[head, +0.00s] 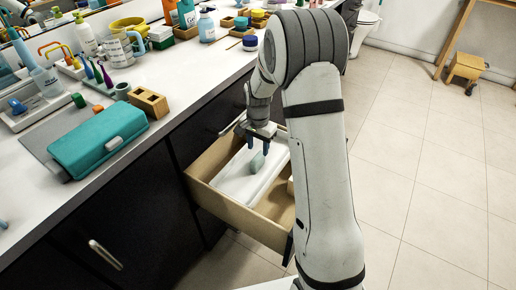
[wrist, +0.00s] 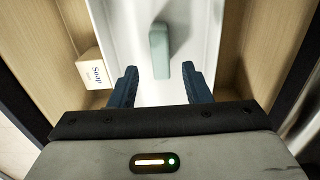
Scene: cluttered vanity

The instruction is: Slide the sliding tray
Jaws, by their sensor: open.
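The white sliding tray (head: 234,184) lies inside an open wooden drawer. In the wrist view the tray (wrist: 123,37) runs up the middle, away from my gripper. My gripper (head: 266,146) points down into the drawer over the tray. In the wrist view its two dark blue fingers (wrist: 158,83) are apart with nothing gripped between them. I cannot tell whether the fingertips touch the tray.
A small soap box (wrist: 93,70) is in the drawer beside the tray. The counter above holds a teal case (head: 97,141) and many bottles.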

